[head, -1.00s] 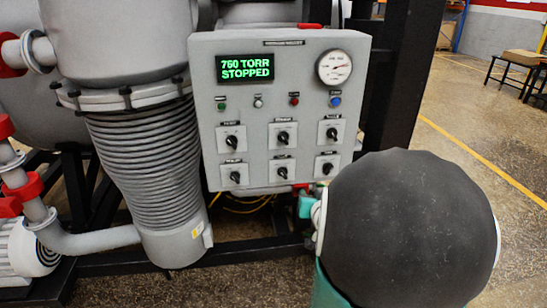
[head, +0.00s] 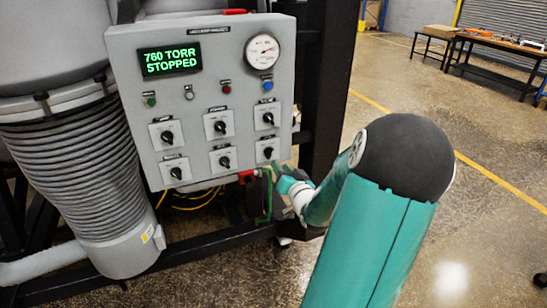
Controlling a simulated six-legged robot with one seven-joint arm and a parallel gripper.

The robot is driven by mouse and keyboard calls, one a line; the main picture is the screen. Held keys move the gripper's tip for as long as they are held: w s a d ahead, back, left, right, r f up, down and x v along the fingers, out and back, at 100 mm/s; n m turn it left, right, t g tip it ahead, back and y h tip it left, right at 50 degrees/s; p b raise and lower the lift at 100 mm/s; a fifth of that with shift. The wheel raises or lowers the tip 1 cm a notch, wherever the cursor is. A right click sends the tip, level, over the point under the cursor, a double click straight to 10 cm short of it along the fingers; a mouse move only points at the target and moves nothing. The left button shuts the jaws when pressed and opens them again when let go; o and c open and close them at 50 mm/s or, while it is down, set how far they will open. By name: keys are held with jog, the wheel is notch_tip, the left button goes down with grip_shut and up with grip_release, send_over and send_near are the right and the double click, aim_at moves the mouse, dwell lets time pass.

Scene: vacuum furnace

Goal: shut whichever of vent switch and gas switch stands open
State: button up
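The grey control panel (head: 205,100) carries two rows of black rotary switches on white plates. The upper row has a left (head: 167,137), a middle (head: 220,126) and a right switch (head: 268,118). The lower row has a left (head: 176,172), a middle (head: 225,161) and a right switch (head: 268,153). Their labels are too small to read, so I cannot tell which are vent and gas or which stands open. My gripper (head: 284,178) is partly visible just below the panel's lower right corner, close to the lower right switch. Its fingers are not clear.
The display (head: 170,59) reads 760 TORR STOPPED. A round gauge (head: 262,52) and small coloured buttons sit above the switches. A ribbed bellows (head: 75,165) stands left of the panel, and a black frame post (head: 328,85) stands right. Open floor lies farther right.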

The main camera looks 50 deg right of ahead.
aim_at(272, 154)
jog(key=x, duration=0.7)
jog(key=shift+w, duration=0.1)
grip_shut()
